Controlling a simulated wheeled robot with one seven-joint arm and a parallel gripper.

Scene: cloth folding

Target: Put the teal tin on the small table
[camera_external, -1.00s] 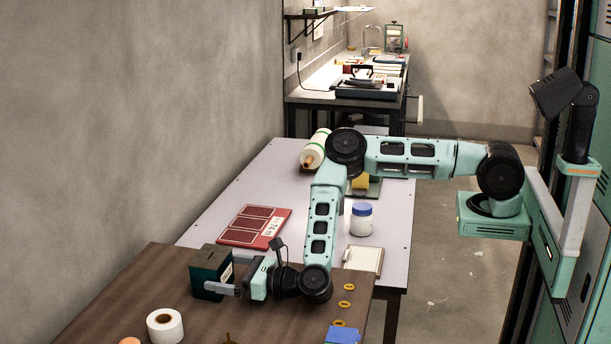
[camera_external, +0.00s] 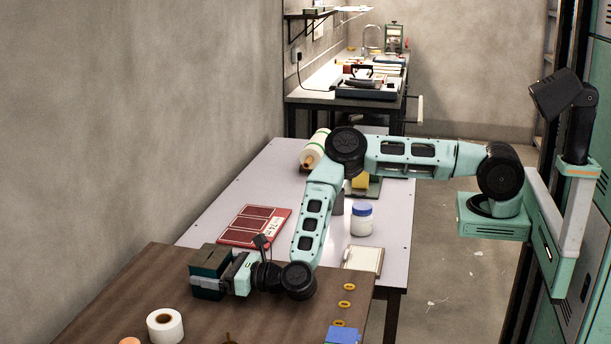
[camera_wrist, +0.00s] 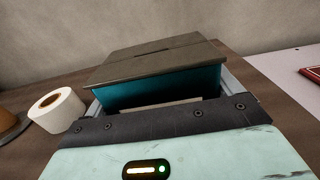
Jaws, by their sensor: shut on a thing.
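The teal tin (camera_external: 212,261) is a dark teal box with a brownish-grey lid, at the far left of the brown wooden table (camera_external: 150,275). It also shows in the wrist view (camera_wrist: 160,82), upright between my fingers. My gripper (camera_external: 208,282) reaches it from the right and is shut on it, one finger along each side. A pale strip, perhaps its label, shows low on the near face in the wrist view. I cannot tell whether the tin touches the wood or is slightly raised. Which table is the small one is not clear.
A white tape roll (camera_external: 165,326) stands near the tin. Several yellow rings (camera_external: 345,303) and a blue item (camera_external: 343,336) lie at the right. The pale table (camera_external: 280,205) behind holds a red panel (camera_external: 255,226), a blue-capped jar (camera_external: 361,218) and a clipboard (camera_external: 362,259).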

